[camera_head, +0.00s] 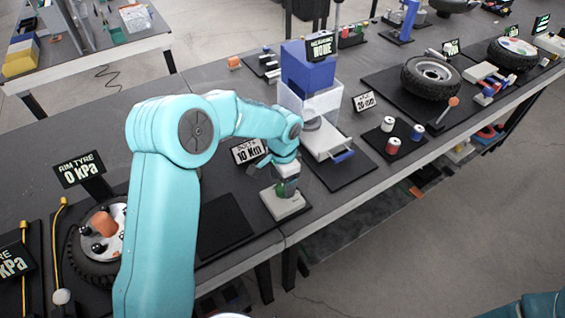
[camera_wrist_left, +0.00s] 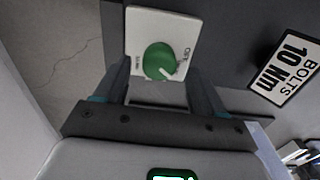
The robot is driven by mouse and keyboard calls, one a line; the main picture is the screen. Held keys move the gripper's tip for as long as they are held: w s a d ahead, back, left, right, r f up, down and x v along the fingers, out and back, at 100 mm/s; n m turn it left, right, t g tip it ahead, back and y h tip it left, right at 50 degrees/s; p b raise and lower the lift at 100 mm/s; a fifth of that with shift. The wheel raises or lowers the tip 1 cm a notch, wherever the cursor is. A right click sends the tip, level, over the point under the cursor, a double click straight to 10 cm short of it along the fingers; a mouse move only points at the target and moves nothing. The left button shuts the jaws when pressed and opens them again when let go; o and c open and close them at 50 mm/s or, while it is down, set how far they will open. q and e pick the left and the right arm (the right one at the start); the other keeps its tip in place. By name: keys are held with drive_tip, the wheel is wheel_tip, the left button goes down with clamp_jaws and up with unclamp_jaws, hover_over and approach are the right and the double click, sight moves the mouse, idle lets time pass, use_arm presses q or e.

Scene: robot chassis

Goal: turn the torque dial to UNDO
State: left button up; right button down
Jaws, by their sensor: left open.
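The torque dial (camera_wrist_left: 159,61) is a round green knob with a white pointer line on a pale square block. In the left wrist view the pointer aims toward the lower right, and the small lettering beside it is hard to read. In the head view the block (camera_head: 284,205) sits on the bench, with the knob mostly hidden by my gripper. My left gripper (camera_head: 287,186) is over the block. In the left wrist view its open fingers (camera_wrist_left: 160,88) stand on either side of the lower part of the dial block, apart from the knob.
A sign reading "BOLTS 10 Nm" (camera_head: 249,151) stands just behind the block and also shows in the left wrist view (camera_wrist_left: 287,68). A dark mat (camera_head: 222,226) lies left of the block. A white drawer unit (camera_head: 329,140) stands behind right. A wheel (camera_head: 92,240) lies at left.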

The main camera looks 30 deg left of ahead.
sight(282, 187)
use_arm(q)
wheel_tip(282, 187, up, 15)
drive_tip(key=shift+b, duration=0.35)
drive_tip(key=shift+s, duration=0.15)
